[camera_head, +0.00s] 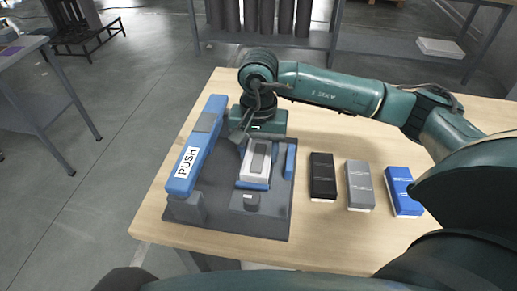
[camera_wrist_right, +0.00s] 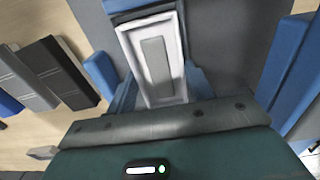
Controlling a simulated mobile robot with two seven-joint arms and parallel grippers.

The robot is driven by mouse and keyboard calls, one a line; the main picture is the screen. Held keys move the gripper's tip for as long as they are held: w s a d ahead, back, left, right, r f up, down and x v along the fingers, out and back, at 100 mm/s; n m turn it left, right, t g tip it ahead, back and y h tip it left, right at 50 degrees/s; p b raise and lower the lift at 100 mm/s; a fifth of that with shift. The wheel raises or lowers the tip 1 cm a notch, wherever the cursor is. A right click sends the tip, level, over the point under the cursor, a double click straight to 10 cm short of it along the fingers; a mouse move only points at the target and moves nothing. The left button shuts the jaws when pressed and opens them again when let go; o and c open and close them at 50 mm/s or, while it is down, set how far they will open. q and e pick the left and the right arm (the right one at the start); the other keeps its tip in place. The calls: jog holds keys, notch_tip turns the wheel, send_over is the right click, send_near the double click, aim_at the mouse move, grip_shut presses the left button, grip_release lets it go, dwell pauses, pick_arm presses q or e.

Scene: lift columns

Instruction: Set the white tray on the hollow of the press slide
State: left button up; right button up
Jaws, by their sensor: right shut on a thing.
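The white tray (camera_head: 243,174), with a grey inset, is at the near side of my right gripper (camera_head: 257,140). In the right wrist view the tray (camera_wrist_right: 181,55) lies straight ahead of the right gripper (camera_wrist_right: 160,95), which is shut on its near end. The blue press slide (camera_head: 254,185) shows past the tray's end, and also in the right wrist view (camera_wrist_right: 128,5). The tray is over the slide and lined up with it. Its underside and the hollow are hidden, so I cannot tell whether it is seated. My left gripper is out of view.
A blue bar marked PUSH (camera_head: 188,168) runs along the left of the grey press base (camera_head: 225,222). A short blue rail (camera_head: 290,160) stands right of the slide. Black (camera_head: 322,175), grey (camera_head: 359,183) and blue (camera_head: 402,190) boxes lie on the wooden table (camera_head: 310,245).

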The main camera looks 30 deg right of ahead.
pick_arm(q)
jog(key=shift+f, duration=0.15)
pick_arm(e)
jog(key=o, duration=1.1)
jog(key=shift+c, duration=0.2)
jog(key=shift+o, duration=0.5)
jog(key=shift+o, duration=1.1)
pick_arm(q)
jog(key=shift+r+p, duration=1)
jog(key=shift+p, duration=0.7)
pick_arm(e)
jog(key=shift+r, duration=3.5)
